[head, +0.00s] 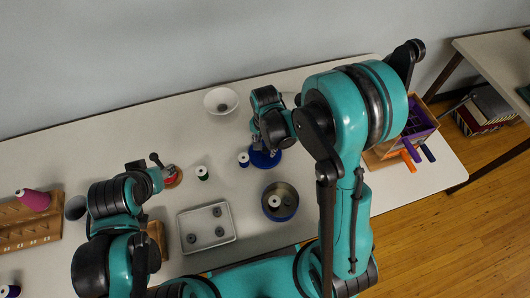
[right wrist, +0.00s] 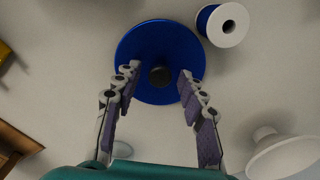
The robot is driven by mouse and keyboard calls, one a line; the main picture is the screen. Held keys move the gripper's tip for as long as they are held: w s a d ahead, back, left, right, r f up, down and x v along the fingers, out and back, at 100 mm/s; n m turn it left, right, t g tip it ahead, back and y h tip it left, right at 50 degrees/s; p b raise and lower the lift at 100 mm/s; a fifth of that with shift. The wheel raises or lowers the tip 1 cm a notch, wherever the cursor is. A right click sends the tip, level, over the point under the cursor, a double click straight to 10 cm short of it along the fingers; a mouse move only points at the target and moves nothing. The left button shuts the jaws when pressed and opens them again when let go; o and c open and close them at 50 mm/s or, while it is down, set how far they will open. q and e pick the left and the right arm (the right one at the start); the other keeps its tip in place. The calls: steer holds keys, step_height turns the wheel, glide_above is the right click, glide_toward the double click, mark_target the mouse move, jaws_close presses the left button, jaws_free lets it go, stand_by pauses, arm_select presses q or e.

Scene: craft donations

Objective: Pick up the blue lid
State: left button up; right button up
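The blue lid (head: 263,160) lies on the table, a flat round disc. In the right wrist view the lid (right wrist: 150,40) has a dark round knob (right wrist: 159,77) at its middle. My right gripper (right wrist: 158,73) is open over the lid, with one finger on each side of the knob and a visible gap to it. In the head view my right gripper (head: 266,146) partly covers the lid. My left gripper (head: 157,170) is at the left, near an orange disc with a red top (head: 173,177); its fingers are too small to read.
A blue spool (head: 243,160), also in the right wrist view (right wrist: 227,26), stands close beside the lid. A green spool (head: 202,173), grey tray (head: 207,238), round pot (head: 280,213) and white bowl (head: 220,101) stand around. A wooden spool rack (head: 30,232) is at left.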

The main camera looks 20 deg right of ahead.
jaws_close()
steer(key=shift+r, duration=0.1)
